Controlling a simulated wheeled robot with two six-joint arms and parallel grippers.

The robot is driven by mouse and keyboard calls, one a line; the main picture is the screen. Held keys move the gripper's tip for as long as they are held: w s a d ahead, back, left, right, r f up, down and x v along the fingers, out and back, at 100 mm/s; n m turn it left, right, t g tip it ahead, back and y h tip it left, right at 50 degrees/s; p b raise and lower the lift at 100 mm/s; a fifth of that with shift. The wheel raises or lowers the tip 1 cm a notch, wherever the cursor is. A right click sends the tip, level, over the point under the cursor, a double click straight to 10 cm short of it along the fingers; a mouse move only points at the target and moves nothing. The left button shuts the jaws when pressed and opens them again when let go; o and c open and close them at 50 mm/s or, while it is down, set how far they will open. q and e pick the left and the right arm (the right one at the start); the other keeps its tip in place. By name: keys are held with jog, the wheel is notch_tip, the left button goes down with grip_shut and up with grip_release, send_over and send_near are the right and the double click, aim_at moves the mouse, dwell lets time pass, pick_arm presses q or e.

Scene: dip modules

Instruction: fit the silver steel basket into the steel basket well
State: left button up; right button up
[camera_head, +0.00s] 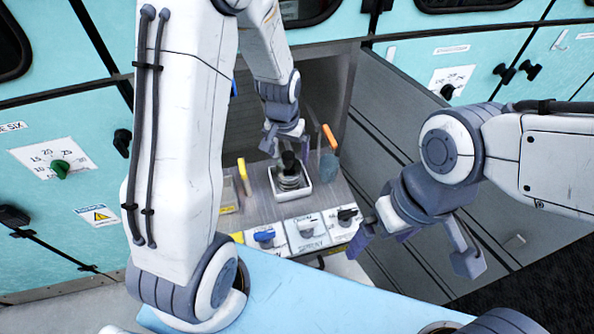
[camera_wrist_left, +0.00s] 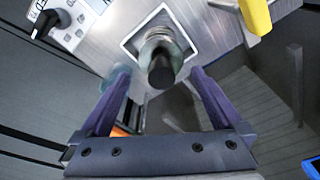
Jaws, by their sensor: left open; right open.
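The silver steel basket (camera_head: 290,183) with its upright black handle (camera_wrist_left: 161,70) stands in or over the white-rimmed square well (camera_head: 305,194) on the steel worktop. It also shows in the left wrist view (camera_wrist_left: 158,38), inside the well's white rim (camera_wrist_left: 126,43); how deep it sits I cannot tell. My left gripper (camera_head: 287,150) is above the handle, its fingers apart on either side of the handle in the left wrist view (camera_wrist_left: 161,72), not closed on it. My right gripper (camera_head: 415,247) is open and empty, to the right of the worktop.
A yellow-handled item (camera_head: 242,177) stands left of the well and an orange-handled one (camera_head: 329,138) right of it. Knob panels (camera_head: 307,232) line the worktop's front. A grey panel (camera_head: 430,150) stands to the right. A light-blue surface (camera_head: 290,300) lies in front.

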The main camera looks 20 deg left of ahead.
aim_at(288, 167)
pick_arm(q)
jog(key=f, duration=0.7)
jog(key=shift+w+a+f, duration=0.1)
jog(key=shift+w, duration=0.25)
jog(key=c, duration=1.3)
